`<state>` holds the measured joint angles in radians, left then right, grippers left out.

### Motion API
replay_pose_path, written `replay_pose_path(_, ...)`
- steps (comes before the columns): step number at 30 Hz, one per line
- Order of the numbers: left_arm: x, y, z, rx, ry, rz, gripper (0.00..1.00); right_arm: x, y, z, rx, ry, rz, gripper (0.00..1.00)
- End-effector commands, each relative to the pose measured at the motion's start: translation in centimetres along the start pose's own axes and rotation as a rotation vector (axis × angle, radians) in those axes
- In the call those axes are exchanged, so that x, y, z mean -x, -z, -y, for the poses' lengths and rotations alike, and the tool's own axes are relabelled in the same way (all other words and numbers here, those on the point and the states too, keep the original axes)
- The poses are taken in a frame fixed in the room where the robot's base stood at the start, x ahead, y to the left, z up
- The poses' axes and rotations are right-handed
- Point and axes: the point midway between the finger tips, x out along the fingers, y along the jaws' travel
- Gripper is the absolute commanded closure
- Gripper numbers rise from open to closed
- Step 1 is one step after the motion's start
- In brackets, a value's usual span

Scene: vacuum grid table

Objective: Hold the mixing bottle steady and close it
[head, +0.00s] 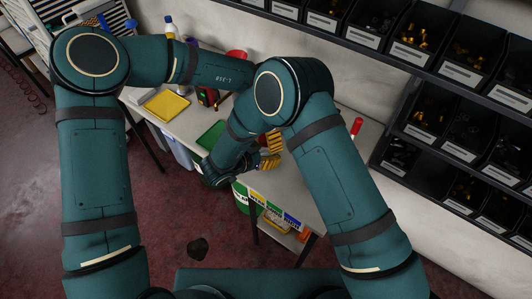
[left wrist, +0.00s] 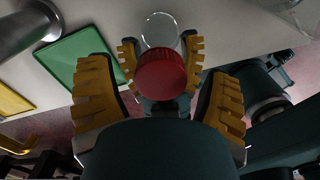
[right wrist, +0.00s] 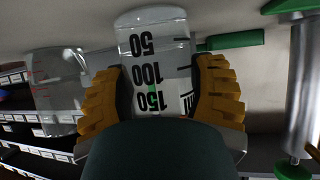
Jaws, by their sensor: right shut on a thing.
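The mixing bottle (right wrist: 152,45) is clear, with black 50, 100 and 150 marks. My right gripper (right wrist: 160,78) is shut on it, one yellow finger on each side. The bottle's red cap (left wrist: 160,75) shows in the left wrist view, in line with the bottle; whether it is seated cannot be told. My left gripper (left wrist: 160,90) is open, its fingers on both sides of the cap with a gap at each side. In the head view yellow fingers (head: 271,151) show by the table, but my arms hide the bottle.
A green tray (head: 212,135) and a yellow tray (head: 166,105) lie on the white table. A red-topped item (head: 357,126) stands near the wall. Racks of black bins (head: 408,55) line the wall at right. A clear vessel (right wrist: 52,90) stands behind the bottle.

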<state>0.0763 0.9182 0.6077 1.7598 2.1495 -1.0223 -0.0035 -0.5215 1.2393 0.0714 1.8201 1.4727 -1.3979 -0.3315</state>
Motion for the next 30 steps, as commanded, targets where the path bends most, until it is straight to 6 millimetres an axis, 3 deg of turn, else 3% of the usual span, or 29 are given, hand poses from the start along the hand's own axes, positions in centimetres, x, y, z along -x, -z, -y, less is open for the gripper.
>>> replay_pose_path(11,0.8,0.0,0.0,0.002,-0.001,0.001,0.22,0.0,0.0,0.0,0.0,0.0,0.0,1.0)
replay_pose_path(24,8.9,0.0,-0.1,0.003,-0.003,0.002,0.22,0.0,0.0,0.0,0.0,0.0,0.0,1.0)
replay_pose_path(30,11.3,0.0,0.0,0.001,-0.001,0.002,0.22,0.0,0.0,0.0,0.0,0.0,0.0,1.0)
